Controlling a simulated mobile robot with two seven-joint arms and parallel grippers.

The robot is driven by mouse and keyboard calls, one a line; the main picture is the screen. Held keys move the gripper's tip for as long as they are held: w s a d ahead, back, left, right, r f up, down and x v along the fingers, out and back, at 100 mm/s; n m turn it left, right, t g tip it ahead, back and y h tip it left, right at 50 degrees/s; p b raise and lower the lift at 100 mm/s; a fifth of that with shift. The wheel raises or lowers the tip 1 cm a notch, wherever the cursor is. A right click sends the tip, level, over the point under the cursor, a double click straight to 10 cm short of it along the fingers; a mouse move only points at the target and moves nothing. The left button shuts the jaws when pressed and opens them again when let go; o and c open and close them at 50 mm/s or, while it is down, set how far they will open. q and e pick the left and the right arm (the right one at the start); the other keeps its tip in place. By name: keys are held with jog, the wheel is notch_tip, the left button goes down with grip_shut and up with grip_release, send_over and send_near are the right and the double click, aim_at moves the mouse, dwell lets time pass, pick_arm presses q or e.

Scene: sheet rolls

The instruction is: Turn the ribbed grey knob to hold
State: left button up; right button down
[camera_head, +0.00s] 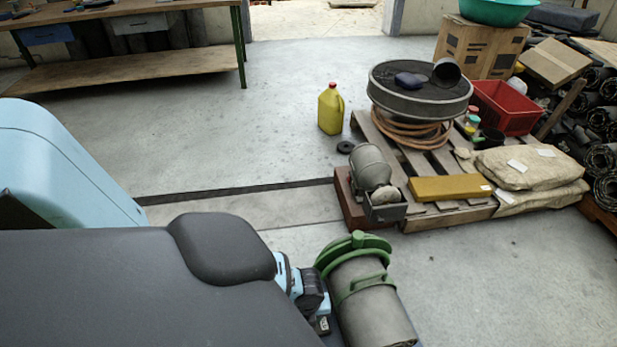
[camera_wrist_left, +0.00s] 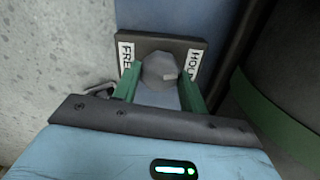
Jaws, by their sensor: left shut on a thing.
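The grey knob (camera_wrist_left: 158,67) sits on a dark plate (camera_wrist_left: 188,43) in the left wrist view. A FREE label (camera_wrist_left: 126,56) is on the plate's left and a HOLD label (camera_wrist_left: 194,66) on its right. A small pale mark on the knob lies right of its middle, on the HOLD side. My left gripper (camera_wrist_left: 160,80) has its green fingers on both sides of the knob and is shut on it. In the head view the knob is hidden; part of my left wrist (camera_head: 312,295) shows beside a grey roll (camera_head: 372,310) with green bands. My right gripper is not in view.
A pallet (camera_head: 445,190) carries a dark drum (camera_head: 420,95), sacks (camera_head: 530,165) and a red crate (camera_head: 505,107). A yellow can (camera_head: 330,110) stands on the floor. A workbench (camera_head: 130,60) is at the back left. The floor between is mostly clear.

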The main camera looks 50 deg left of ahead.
pick_arm(q)
jog(key=shift+m, duration=1)
jog(key=shift+m+b, duration=0.3)
jog(key=shift+b, duration=0.05)
jog(key=shift+m, duration=0.3)
jog(key=o, duration=1)
jog(key=shift+c, duration=0.2)
